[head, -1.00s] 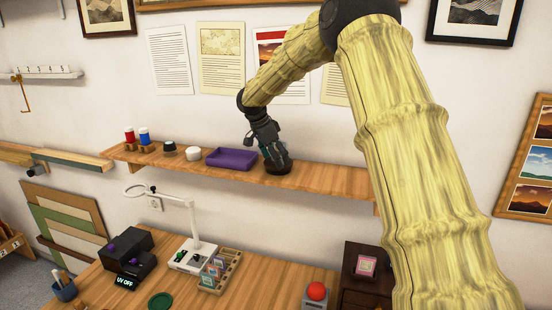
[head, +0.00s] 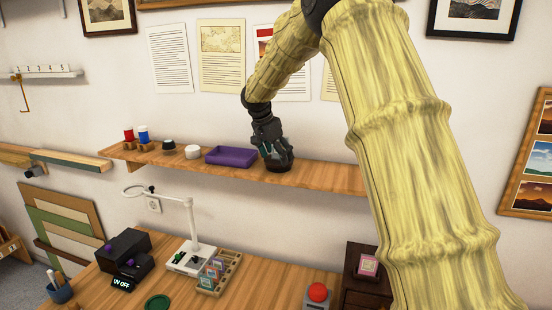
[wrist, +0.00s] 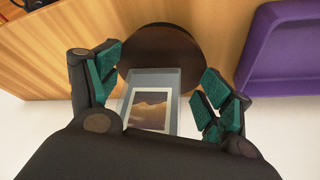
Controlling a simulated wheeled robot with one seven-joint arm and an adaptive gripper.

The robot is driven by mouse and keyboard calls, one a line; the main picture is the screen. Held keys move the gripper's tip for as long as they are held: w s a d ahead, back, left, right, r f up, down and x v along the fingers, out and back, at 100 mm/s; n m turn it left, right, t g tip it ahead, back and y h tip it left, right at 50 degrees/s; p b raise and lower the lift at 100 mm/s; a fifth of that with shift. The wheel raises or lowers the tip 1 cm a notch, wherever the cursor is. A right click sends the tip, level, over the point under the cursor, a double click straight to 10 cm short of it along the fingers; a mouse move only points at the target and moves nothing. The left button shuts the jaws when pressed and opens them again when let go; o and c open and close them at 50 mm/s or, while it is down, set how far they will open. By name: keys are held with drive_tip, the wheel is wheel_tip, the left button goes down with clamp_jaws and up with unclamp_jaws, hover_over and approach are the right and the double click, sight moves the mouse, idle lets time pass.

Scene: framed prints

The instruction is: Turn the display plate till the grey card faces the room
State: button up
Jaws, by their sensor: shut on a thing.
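The display plate (head: 279,168) is a dark round disc on the wall shelf, right of the purple tray. In the wrist view its dark brown top (wrist: 158,48) shows. A clear block (wrist: 170,80) in front of it in that view holds a small print (wrist: 151,108) of brown hills under a pale sky with a white border. No grey card face is visible. My gripper (head: 275,154) reaches down over the plate. In the wrist view its teal-padded fingers (wrist: 164,72) flank the block, tips at opposite edges of the disc, shut on the plate.
The purple tray (head: 230,156) is close on the left. The shelf is bare to the right. The wall with pinned sheets (head: 222,55) is close behind.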

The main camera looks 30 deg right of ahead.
drive_tip(key=shift+s+f, duration=0.25)
drive_tip(key=shift+f, duration=0.3)
drive_tip(key=o, duration=0.9)
drive_tip(key=shift+o, duration=0.5)
drive_tip(key=shift+w+d, duration=0.25)
drive_tip(key=shift+w, duration=0.1)
drive_tip(key=w+v, duration=0.1)
drive_tip(key=v, duration=1)
drive_tip(key=shift+s+r, duration=0.4)
drive_tip(key=shift+s, duration=0.1)
drive_tip(key=shift+a, duration=0.15)
